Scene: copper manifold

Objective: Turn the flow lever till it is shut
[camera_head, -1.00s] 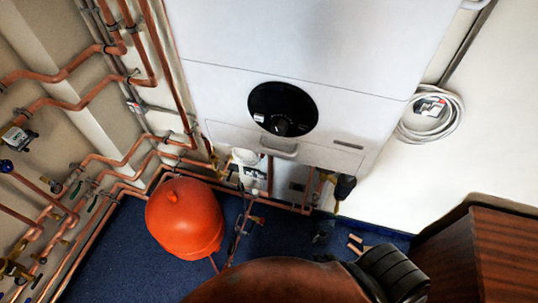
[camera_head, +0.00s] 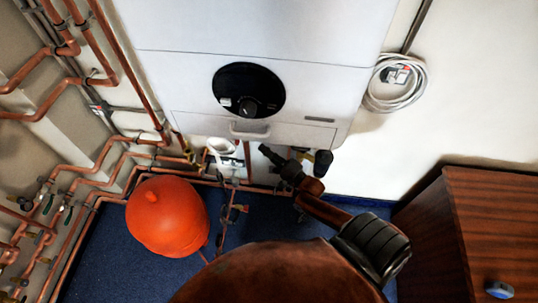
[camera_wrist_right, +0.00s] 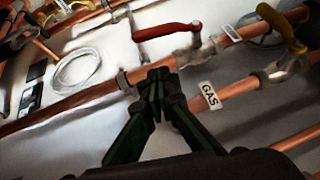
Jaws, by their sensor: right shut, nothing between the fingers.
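In the right wrist view a red lever (camera_wrist_right: 168,31) sits on a valve on the upper copper pipe. Its handle lies roughly along the pipe, at a slight angle. A small white label (camera_wrist_right: 232,33) is beside it, too small to read surely. My right gripper (camera_wrist_right: 157,76) is shut and empty. Its tips are below and left of the valve in that view, apart from the red handle. In the head view my right gripper (camera_head: 268,152) is just under the boiler front. The lever cannot be made out there. My left gripper is not in view.
A yellow-handled valve (camera_wrist_right: 282,28) and a GAS label (camera_wrist_right: 209,95) are close by on the right. The white boiler (camera_head: 300,35) hangs above. An orange vessel (camera_head: 168,218) stands left. Copper pipes (camera_head: 75,90) line the left wall. A wooden cabinet (camera_head: 470,225) is at right.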

